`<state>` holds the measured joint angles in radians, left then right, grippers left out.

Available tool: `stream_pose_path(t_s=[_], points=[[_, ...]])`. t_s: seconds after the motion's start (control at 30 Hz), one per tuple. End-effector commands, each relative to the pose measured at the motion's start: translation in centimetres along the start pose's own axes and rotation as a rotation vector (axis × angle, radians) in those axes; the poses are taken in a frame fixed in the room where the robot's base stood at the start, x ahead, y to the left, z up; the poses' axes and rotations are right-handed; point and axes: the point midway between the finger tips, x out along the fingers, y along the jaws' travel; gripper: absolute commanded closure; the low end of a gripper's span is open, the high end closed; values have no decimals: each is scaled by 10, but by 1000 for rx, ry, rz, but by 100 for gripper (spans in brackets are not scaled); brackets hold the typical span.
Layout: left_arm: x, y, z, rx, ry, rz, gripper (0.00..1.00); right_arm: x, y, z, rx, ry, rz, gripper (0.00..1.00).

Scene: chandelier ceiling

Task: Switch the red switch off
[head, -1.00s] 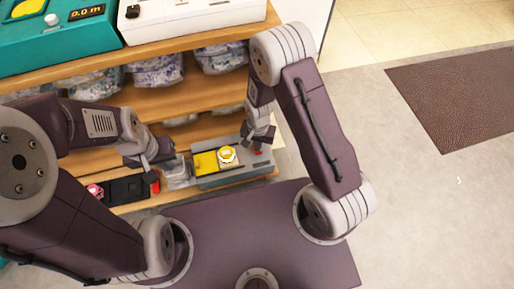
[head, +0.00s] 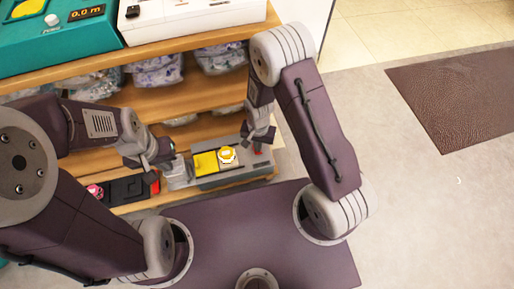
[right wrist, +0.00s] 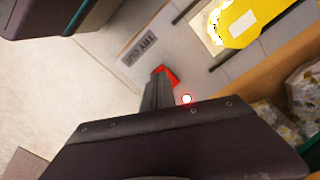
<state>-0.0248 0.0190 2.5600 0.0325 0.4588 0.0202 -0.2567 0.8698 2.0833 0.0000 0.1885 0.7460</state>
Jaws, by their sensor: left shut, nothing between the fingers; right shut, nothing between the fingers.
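The red switch (head: 258,152) is at the right end of a grey box (head: 235,178) on a low shelf. It also shows in the right wrist view (right wrist: 170,75), tilted, close to my fingertips; whether they touch it I cannot tell. My right gripper (head: 262,142) is shut and empty, just above the box's right end. In the right wrist view its fingers (right wrist: 157,92) reach to the switch and hide part of it. A small white spot with a red rim (right wrist: 186,99) is beside it. My left gripper (head: 163,157) is shut and empty, left of the grey box.
The box also carries a yellow panel (head: 205,163) and a round yellow-and-white knob (head: 227,155). A dark box with a pink button (head: 95,191) and a red part (head: 155,184) lies to the left. Wooden shelves (head: 200,96) with plastic bags (head: 155,72) rise behind. Open floor is at the right.

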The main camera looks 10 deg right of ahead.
Motion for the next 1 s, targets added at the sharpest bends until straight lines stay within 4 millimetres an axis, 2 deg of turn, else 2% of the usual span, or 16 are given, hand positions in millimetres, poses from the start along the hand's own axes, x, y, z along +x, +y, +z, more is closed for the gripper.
stream_pose_path(t_s=[1.0], points=[[4,0,0,0,0,0,100,7,0,0,0,0,0,100]])
